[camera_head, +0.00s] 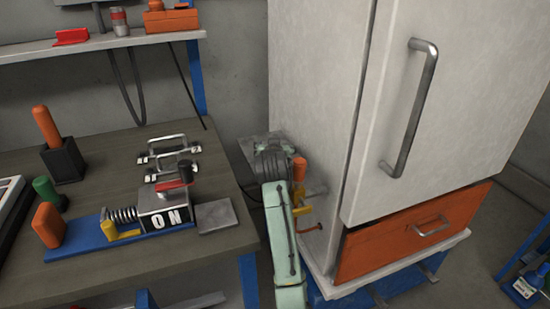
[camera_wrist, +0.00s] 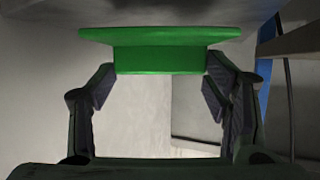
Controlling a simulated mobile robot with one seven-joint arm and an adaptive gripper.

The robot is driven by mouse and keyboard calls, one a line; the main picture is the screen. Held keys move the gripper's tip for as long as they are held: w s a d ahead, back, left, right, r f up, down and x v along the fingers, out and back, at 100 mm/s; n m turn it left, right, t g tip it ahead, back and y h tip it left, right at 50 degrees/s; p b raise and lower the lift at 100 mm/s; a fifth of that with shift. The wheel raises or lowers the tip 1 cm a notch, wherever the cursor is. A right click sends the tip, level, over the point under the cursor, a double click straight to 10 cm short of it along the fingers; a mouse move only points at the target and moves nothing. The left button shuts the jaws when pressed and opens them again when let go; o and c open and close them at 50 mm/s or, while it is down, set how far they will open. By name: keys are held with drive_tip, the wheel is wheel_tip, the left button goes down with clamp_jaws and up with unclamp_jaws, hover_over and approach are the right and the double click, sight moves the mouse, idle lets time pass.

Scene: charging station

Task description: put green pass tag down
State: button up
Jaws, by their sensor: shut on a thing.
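The green pass tag (camera_wrist: 160,60) fills the upper middle of the wrist view, with a wide flat top and a narrower block below. My gripper (camera_wrist: 160,84) is shut on that block, one finger at each side. The tag sits close under a grey surface at the top of the view; I cannot tell whether they touch. In the head view my gripper (camera_head: 272,148) is between the workbench (camera_head: 90,270) and the white cabinet (camera_head: 315,75), and my arm hides the tag there.
The bench holds a blue base with an ON block (camera_head: 168,218), a grey square plate (camera_head: 215,217), metal handles (camera_head: 167,150) and an orange-handled tool in a black holder (camera_head: 62,162). The cabinet has an orange drawer (camera_head: 410,235). A shelf (camera_head: 100,45) runs above the bench.

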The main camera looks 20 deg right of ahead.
drive_tip(key=shift+f, duration=0.8)
drive_tip(key=shift+r, duration=0.15)
drive_tip(key=o, duration=0.9)
drive_tip(key=shift+o, duration=0.2)
drive_tip(key=b+v, duration=0.1)
drive_tip(key=v, duration=0.6)
drive_tip(key=shift+s+a, duration=0.1)
drive_tip(key=shift+s, duration=0.15)
drive_tip(key=shift+r, duration=0.1)
